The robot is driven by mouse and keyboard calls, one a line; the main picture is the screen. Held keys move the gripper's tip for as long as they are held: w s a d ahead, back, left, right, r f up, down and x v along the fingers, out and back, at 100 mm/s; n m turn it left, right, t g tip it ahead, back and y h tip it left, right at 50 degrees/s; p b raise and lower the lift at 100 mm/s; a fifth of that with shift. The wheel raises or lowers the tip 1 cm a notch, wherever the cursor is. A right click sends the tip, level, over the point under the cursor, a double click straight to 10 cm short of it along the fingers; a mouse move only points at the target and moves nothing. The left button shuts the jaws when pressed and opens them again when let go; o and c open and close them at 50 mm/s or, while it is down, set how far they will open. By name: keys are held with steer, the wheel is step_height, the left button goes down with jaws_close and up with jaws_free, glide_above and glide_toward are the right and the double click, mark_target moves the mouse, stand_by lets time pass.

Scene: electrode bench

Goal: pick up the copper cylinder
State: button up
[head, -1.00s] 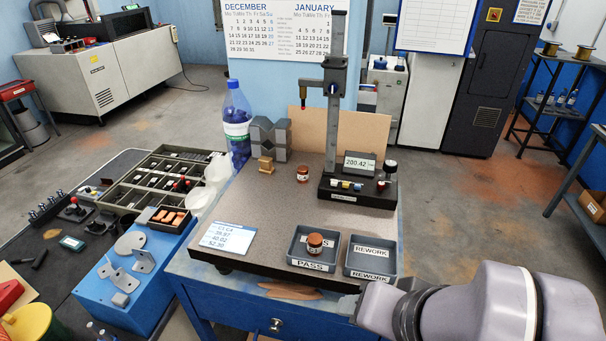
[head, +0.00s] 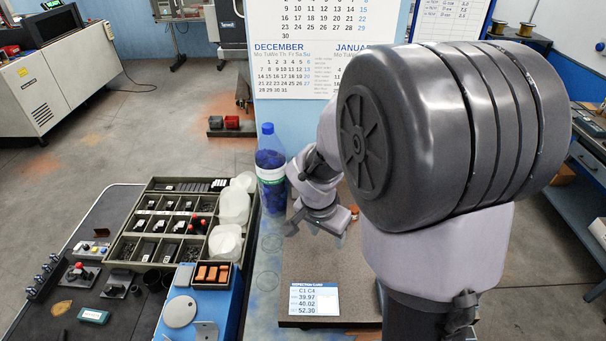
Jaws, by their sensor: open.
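My gripper (head: 316,236) hangs over the far left part of the granite plate (head: 312,270), pointing down, its fingers apart. I see nothing between the fingers. No copper cylinder can be made out for certain; my own arm covers most of the plate, where two copper-coloured cylinders stood in the earlier head view. A small reddish patch (head: 355,211) shows just right of the gripper, too little of it to identify. The pass and rework trays are hidden behind my arm.
A blue-capped bottle (head: 271,175) stands close left of my gripper. A printed card (head: 314,299) lies on the plate's near part. A compartment tray (head: 126,222), white tubs (head: 234,205) and a box of orange blocks (head: 212,274) are at left. The calendar wall (head: 310,70) is behind.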

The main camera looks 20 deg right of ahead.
steer(key=w+d, duration=0.1)
steer(key=d, duration=0.2)
steer(key=w+d+p, duration=0.1)
steer(key=w+d, duration=0.1)
steer(key=d, duration=0.2)
steer(key=w+d, duration=0.2)
steer(key=d, duration=0.1)
steer(key=shift+d+r+p, duration=0.1)
steer(key=shift+d+p, duration=0.1)
steer(key=shift+p, duration=0.1)
steer(key=x, duration=0.3)
steer(key=shift+w+d, duration=0.3)
steer(key=shift+a, duration=0.1)
jaws_close()
